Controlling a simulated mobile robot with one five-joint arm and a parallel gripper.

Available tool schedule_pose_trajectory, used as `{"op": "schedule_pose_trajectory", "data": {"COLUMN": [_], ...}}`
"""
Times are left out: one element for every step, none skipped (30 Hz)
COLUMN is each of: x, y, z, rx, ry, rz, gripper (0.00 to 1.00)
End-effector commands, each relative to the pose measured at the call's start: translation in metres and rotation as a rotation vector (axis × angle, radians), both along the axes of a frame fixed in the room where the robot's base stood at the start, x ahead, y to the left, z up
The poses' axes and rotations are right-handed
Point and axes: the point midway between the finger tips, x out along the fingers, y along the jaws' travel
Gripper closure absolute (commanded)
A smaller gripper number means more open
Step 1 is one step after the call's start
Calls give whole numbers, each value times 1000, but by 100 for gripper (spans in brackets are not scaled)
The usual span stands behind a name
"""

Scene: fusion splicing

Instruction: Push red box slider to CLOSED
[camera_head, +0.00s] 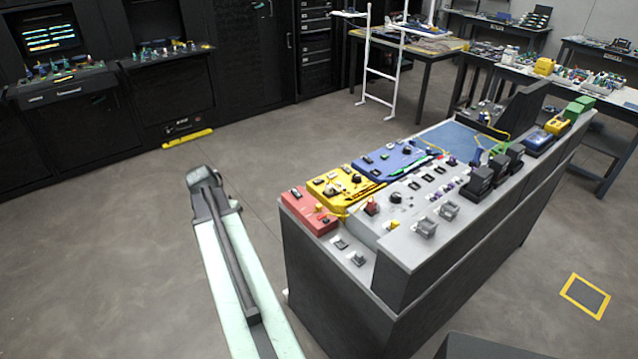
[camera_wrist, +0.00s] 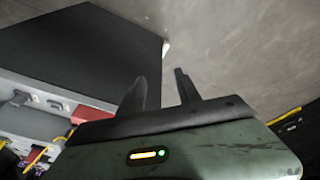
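The red box (camera_head: 310,211) sits at the near left corner of the console's sloped top in the head view. It has small dark and light fittings on its face; I cannot make out the slider's position. In the wrist view a red patch (camera_wrist: 90,113), likely the same box, shows left of my gripper, partly hidden behind it. My gripper (camera_wrist: 160,77) has its two dark fingers apart with nothing between them. It is apart from the box. In the head view my arm stands left of the console, and the gripper's fingers cannot be made out.
A yellow box (camera_head: 342,187) and a blue box (camera_head: 390,158) lie beyond the red one. Grey switches (camera_head: 357,258) sit on the console's near edge. The floor left of the console (camera_head: 130,240) is clear. A white ladder-like frame (camera_head: 382,70) stands behind.

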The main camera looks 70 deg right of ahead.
Motion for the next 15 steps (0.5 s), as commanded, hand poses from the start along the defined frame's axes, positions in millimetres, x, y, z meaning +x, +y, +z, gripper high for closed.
{"op": "schedule_pose_trajectory", "data": {"x": [-36,-58,-86,-106,-124,-146,-159,-170,-182,-188,-193,-196,-197,-198,-198], "y": [-48,-71,-97,-115,-129,-144,-154,-161,-168,-172,-174,-176,-177,-177,-177], "z": [32,40,49,55,61,66,70,72,74,75,75,75,75,74,73], "rx": [-29,-46,-70,-87,-100,-118,-128,-138,-147,-152,-156,-159,-160,-160,-160], "ry": [-11,-17,-26,-31,-36,-40,-43,-47,-50,-52,-52,-53,-53,-54,-53], "rz": [-147,-227,-327,-393,-453,-519,-562,-596,-630,-650,-663,-672,-676,-677,-676], "gripper": [60,60,60,60,60,60,60,60,60,60,60,60,60,60,60]}}
